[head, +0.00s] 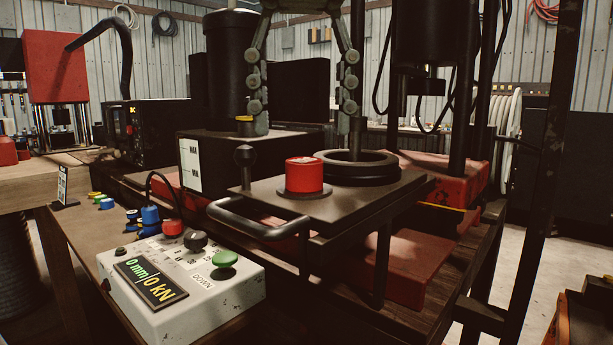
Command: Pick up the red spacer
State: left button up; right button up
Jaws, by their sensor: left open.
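The red spacer (304,176) is a short red cylinder with a pale mark on its top. It stands upright on a dark round base on the flat metal plate (262,191) of the crimper. My left gripper (304,124) comes down from the top of the view with its two fingers spread wide and nothing between them. Its fingertips point downward above the spacer and appear apart from it; the exact depth gap is hard to tell. My right gripper is not in view.
A dark ring (357,166) sits just right of the spacer, with a vertical rod above it. A curved handle (262,229) fronts the plate, and a knobbed lever (245,163) stands at its left. A control box (182,283) is at front left. Dark posts rise at right.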

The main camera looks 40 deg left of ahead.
aim_at(304, 160)
pick_arm(q)
notch_tip(304, 160, down, 4)
jog(key=shift+d+f, duration=0.1)
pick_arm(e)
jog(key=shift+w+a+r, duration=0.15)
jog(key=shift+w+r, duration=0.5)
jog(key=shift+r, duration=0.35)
pick_arm(q)
jog(key=shift+c, duration=0.6)
grip_shut()
